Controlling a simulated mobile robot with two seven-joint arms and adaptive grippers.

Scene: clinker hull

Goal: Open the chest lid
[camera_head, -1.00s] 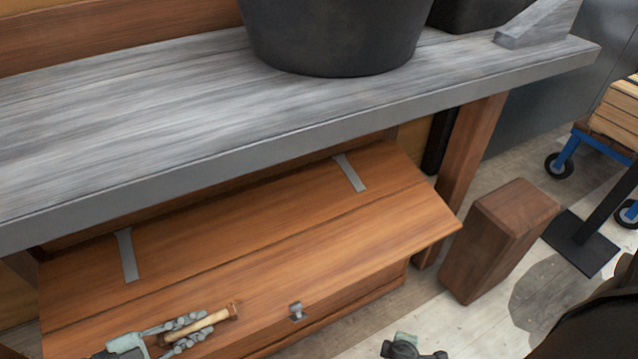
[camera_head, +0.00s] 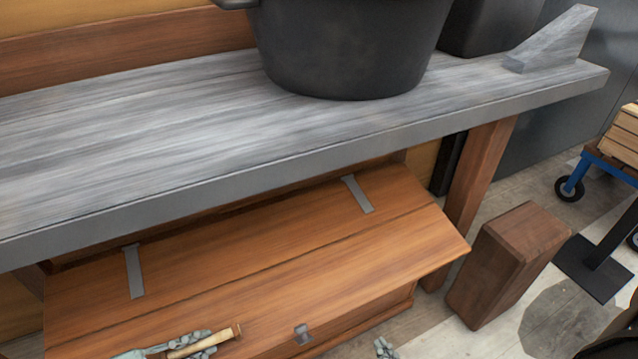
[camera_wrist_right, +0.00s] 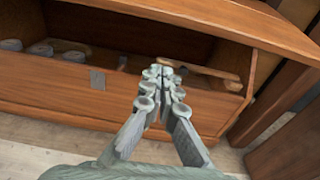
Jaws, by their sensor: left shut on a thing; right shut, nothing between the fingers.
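The wooden chest under the bench has its lid (camera_head: 250,270) raised part way, and its front edge stands out past the body. A metal latch (camera_head: 303,333) sits on the lid's front edge. My left gripper (camera_head: 195,343) is shut on a light wooden handle (camera_head: 215,337) at the lid's front left. My right gripper (camera_head: 384,347) is low, in front of the chest, with only its fingertips showing. In the right wrist view it is shut and empty (camera_wrist_right: 163,75), before the chest's front wall (camera_wrist_right: 60,85). The lid's raised edge (camera_wrist_right: 230,20) shows above the opening.
The grey bench (camera_head: 150,150) overhangs the back of the chest. A black tub (camera_head: 345,50) stands on it. A brown block (camera_head: 505,265) stands right of the chest. Round grey items (camera_wrist_right: 40,48) and a wooden-handled tool (camera_wrist_right: 205,72) show at the chest opening.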

